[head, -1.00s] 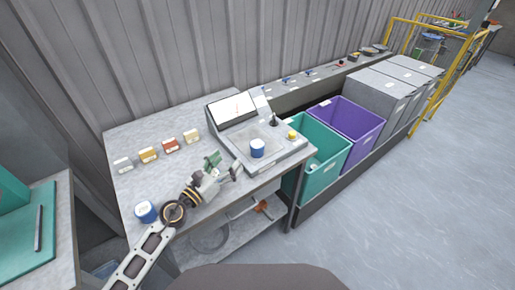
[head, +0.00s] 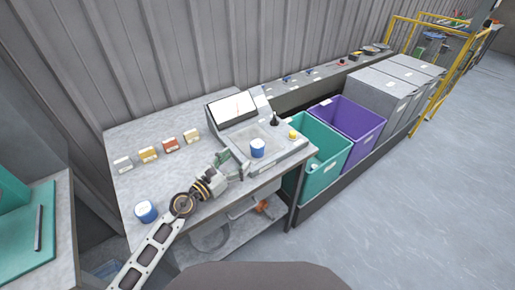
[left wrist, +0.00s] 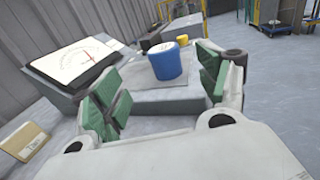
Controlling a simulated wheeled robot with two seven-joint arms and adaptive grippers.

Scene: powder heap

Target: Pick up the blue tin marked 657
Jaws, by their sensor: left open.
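A blue tin with a white top (head: 257,149) stands upright on the pan of a machine with a tilted display. In the left wrist view this tin (left wrist: 166,63) stands ahead, between the lines of the two green-padded fingers and beyond their tips. A second blue tin (head: 146,212) stands near the front left of the table. I cannot read a number on either tin. My left gripper (head: 238,162) is open and empty, just left of the tin on the machine, and apart from it. In the left wrist view the gripper (left wrist: 160,90) shows both fingers spread. My right gripper is not in view.
The machine's display (head: 232,109) rises behind the tin. Several small labelled blocks (head: 170,145) line the table's back left. A green bin (head: 322,172) and a purple bin (head: 352,127) stand right.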

